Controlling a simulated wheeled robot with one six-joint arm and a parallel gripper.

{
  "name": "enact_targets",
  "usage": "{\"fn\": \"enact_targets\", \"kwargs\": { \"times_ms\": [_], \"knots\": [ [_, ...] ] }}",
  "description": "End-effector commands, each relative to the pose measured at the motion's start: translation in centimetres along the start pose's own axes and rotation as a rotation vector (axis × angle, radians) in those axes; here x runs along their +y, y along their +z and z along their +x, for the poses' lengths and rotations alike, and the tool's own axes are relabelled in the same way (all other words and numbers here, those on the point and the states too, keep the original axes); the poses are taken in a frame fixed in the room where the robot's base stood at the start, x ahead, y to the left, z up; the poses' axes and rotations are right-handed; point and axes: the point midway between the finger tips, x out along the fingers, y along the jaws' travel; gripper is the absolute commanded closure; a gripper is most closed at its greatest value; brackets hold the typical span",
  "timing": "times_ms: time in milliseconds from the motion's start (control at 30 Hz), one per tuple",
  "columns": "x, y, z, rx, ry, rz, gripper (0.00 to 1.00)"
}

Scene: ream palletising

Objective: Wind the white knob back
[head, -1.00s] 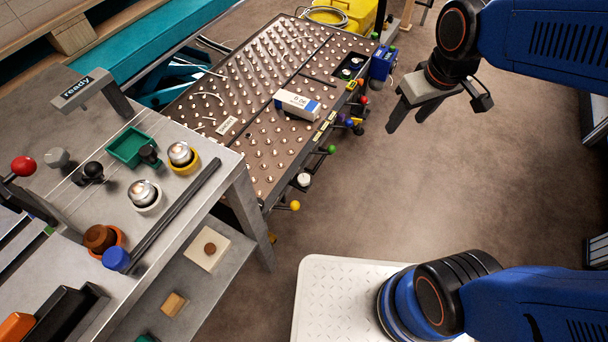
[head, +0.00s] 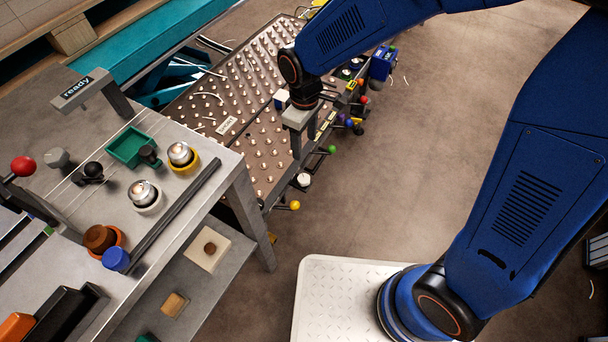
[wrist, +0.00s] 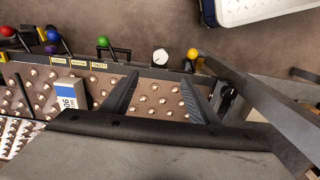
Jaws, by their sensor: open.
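The white knob (head: 303,180) sits on the near side edge of the ball-studded table (head: 262,190), between a green-knobbed and a yellow-knobbed lever. In the wrist view the white knob (wrist: 160,57) shows as a round face with a small dark mark, just past the fingertips and about midway between them. My gripper (head: 304,147) is over the table's edge, a little beyond the knob in the head view. Its two fingers (wrist: 160,78) are apart, with nothing between them and not touching the knob.
The green-knobbed lever (wrist: 104,43) and yellow-knobbed lever (wrist: 193,54) flank the knob. A white-and-blue box (wrist: 70,95) lies on the table, partly hidden by my arm in the head view. A grey workbench (head: 190,220) stands at left. The floor (head: 400,180) at right is clear.

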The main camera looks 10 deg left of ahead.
Motion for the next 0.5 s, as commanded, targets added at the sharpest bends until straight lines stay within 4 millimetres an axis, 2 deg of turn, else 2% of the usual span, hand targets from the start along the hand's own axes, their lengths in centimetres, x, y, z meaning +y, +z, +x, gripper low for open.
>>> {"fn": "enact_targets", "kwargs": {
  "times_ms": [167,500],
  "knots": [
    [-0.1,-0.1,1.1,-0.004,-0.001,-0.006,0.46],
    [-0.2,0.0,6.7,-0.007,-0.003,-0.004,0.46]
  ]
}}
